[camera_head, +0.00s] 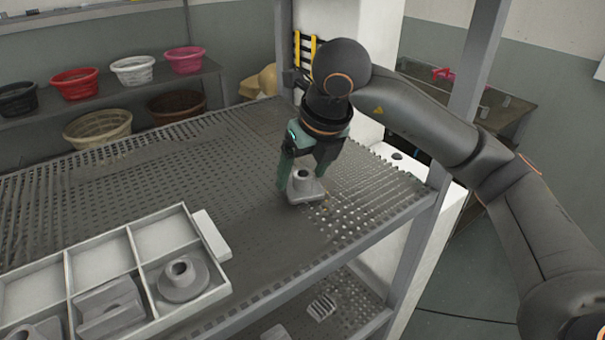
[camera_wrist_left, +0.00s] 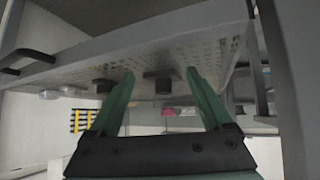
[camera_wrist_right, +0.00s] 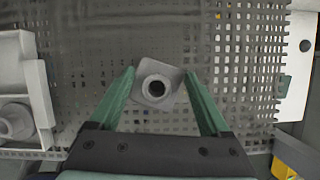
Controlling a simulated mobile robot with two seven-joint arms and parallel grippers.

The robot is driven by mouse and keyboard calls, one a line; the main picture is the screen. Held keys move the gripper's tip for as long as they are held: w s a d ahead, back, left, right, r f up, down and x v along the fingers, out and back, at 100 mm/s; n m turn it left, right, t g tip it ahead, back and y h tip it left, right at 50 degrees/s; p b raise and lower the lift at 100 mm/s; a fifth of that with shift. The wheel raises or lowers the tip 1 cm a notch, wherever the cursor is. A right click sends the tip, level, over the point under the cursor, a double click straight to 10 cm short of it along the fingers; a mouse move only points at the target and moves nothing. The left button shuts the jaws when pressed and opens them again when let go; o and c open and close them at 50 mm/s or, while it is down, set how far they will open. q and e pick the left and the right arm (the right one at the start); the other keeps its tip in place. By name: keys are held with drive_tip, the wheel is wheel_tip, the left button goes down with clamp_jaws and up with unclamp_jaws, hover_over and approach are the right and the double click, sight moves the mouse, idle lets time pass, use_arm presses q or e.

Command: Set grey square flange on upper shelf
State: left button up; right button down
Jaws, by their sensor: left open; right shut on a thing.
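The grey square flange (camera_head: 306,189), a square plate with a round hollow neck, is at the upper perforated shelf (camera_head: 215,165), near its right end. It looks upright, with its plate at the shelf surface; whether it bears fully on the shelf I cannot tell. My right gripper (camera_head: 302,178) is shut on it from above, pointing down. In the right wrist view the flange (camera_wrist_right: 157,84) sits between the two green fingers, its bore facing the camera. My left gripper (camera_wrist_left: 158,76) shows only in its own wrist view, open and empty, facing a perforated shelf seen from below.
A light divided tray (camera_head: 137,255) with several grey parts, among them a round flange (camera_head: 183,278), stands at front left. A shelf post rises at the right. A lower shelf (camera_head: 350,310) holds small parts. Colored baskets stand behind. The shelf's middle is clear.

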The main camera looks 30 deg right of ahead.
drive_tip(key=shift+f, duration=0.5)
drive_tip(key=shift+f, duration=0.15)
unclamp_jaws()
drive_tip(key=shift+r, duration=0.2)
drive_tip(key=v, duration=1.2)
drive_tip(key=shift+f, duration=0.1)
